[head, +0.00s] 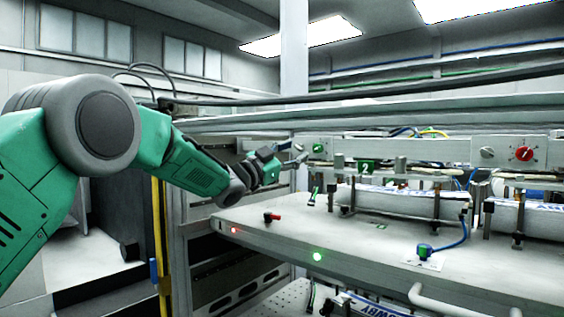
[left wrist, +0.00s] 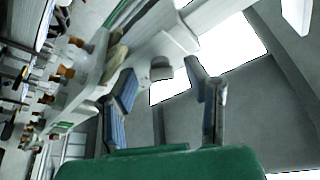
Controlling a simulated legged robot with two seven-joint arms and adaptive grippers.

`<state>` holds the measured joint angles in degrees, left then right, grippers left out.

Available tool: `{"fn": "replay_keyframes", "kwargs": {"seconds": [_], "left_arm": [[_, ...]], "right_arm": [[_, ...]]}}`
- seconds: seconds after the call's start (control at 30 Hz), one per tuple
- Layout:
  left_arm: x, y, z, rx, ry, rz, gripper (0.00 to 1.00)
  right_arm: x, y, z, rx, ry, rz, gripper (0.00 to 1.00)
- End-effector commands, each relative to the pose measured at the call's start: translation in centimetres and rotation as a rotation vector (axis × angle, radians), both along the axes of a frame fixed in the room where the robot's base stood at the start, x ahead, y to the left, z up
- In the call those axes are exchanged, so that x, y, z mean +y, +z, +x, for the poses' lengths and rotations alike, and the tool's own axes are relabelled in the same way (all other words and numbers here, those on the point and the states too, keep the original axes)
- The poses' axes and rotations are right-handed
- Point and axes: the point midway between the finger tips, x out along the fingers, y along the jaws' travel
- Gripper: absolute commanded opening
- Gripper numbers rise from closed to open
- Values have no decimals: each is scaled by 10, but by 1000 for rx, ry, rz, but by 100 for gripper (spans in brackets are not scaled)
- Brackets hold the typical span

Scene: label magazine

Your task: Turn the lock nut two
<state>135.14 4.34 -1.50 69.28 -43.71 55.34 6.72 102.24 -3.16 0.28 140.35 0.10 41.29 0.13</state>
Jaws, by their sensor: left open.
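My left gripper (head: 298,155) is open at the left end of the grey rail, its fingers pointing right. In the left wrist view the gripper (left wrist: 168,80) shows two separated fingers with a grey round knob or nut (left wrist: 161,68) seen between them; I cannot tell whether they touch it. In the head view a small grey knob (head: 298,147) shows by the fingertips. A similar grey knob (head: 487,153) sits farther right on the rail. My right gripper is not in view.
A green knob (head: 318,148) is close right of my left gripper, and a red knob (head: 523,154) is far right. Brackets and white label rolls (head: 400,200) stand below the rail. The front of the white table (head: 350,238) is mostly clear, with a small red-handled part (head: 272,217).

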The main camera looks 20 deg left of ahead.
Motion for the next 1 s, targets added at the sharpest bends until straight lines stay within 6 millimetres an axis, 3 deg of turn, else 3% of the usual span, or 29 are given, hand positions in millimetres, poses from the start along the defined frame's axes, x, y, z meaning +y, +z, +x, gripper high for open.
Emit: {"fn": "replay_keyframes", "kwargs": {"seconds": [0.5,0.7,1.0], "left_arm": [[49,-35,-73,8,2,-1,43],[57,-42,-87,8,1,0,43],[58,-43,-88,7,1,0,43]], "right_arm": [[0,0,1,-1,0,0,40],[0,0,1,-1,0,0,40],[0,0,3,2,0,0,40]]}}
